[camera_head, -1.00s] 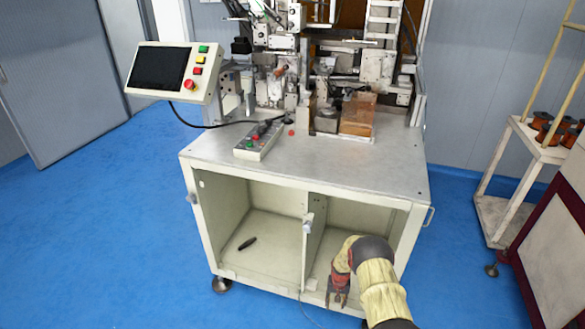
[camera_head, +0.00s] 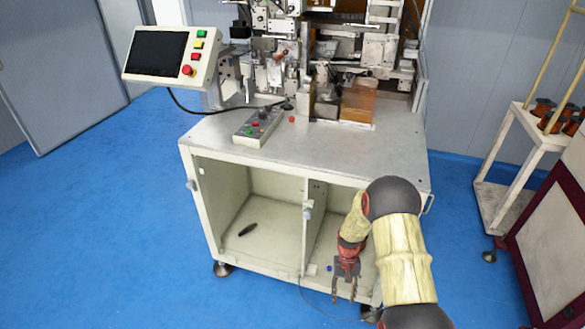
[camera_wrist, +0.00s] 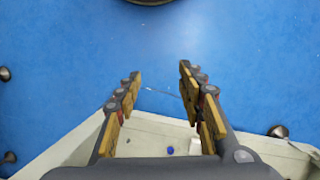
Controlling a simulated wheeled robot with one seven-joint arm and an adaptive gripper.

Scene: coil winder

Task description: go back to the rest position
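My gripper (camera_head: 344,292) hangs in front of the right-hand open compartment of the coil winder's cabinet, fingers pointing down. In the wrist view my gripper (camera_wrist: 152,92) has its two fingers well apart, with nothing between them but blue floor and a thin line. The coil winder (camera_head: 300,150) stands upright on its cabinet. A small blue thing (camera_head: 330,268) lies on the right compartment's floor; it also shows in the wrist view (camera_wrist: 170,150).
A dark thing (camera_head: 247,230) lies in the left compartment. A control box (camera_head: 258,127) and a screen panel (camera_head: 172,57) are on the machine. A rack with copper spools (camera_head: 545,120) stands at right. Blue floor (camera_head: 100,230) is clear at left.

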